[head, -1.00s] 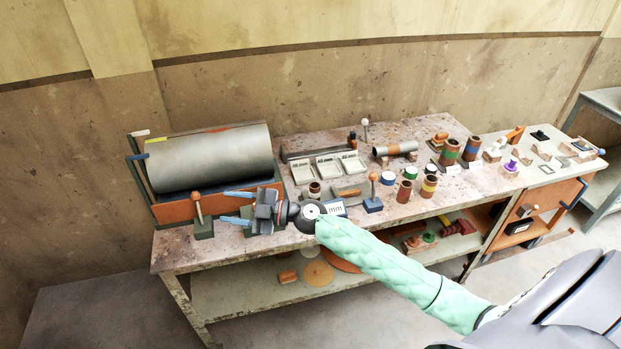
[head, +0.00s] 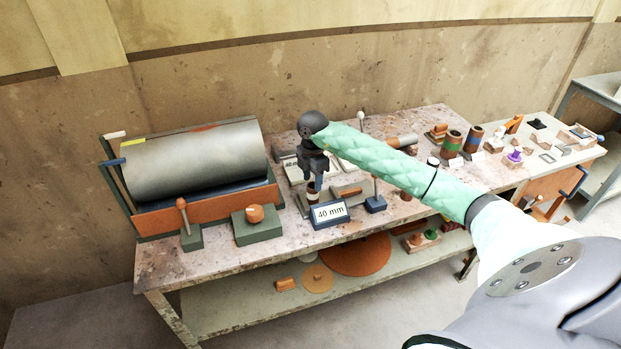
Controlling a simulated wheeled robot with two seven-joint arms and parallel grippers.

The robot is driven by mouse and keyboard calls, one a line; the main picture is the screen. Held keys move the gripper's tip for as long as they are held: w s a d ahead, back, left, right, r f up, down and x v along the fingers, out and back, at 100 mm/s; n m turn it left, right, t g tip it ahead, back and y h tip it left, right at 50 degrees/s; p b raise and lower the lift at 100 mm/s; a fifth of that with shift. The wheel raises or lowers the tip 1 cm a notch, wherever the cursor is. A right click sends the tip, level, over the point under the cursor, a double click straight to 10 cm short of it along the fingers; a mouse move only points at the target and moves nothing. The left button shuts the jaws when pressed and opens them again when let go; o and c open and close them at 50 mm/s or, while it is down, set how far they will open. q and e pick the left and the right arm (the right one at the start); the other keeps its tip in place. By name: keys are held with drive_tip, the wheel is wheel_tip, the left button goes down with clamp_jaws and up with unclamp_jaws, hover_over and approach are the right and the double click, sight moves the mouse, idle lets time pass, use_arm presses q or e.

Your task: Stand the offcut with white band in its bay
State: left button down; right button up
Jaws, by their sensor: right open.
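The short offcut with a white band (head: 313,194) stands near the front of the bench, behind the 40 mm sign. It is dark with a pale band, and its top is partly covered by my right gripper. My right gripper (head: 313,178) points down just above it with its jaws open; whether the fingers reach around its top I cannot tell. Two larger upright offcuts, one with a green band (head: 453,145) and one with a blue band (head: 474,139), stand at the right with white cards in front. My forearm hides part of the bench before them. My left gripper is out of view.
A big grey pipe (head: 195,160) lies in a cradle at the left. The 40 mm sign (head: 329,213), a blue-based post (head: 375,203) and a green block with an orange knob (head: 254,222) stand along the front edge. Pale trays lie behind my gripper.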

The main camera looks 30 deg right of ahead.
sight(313, 196)
drive_tip(key=shift+f, duration=0.1)
idle(0.3)
drive_tip(key=shift+f+p, duration=0.45)
drive_tip(key=shift+f, duration=0.1)
wheel_tip(313, 196, down, 5)
drive_tip(key=shift+f+p, duration=0.1)
drive_tip(key=shift+p, duration=1.05)
drive_tip(key=shift+f, duration=0.65)
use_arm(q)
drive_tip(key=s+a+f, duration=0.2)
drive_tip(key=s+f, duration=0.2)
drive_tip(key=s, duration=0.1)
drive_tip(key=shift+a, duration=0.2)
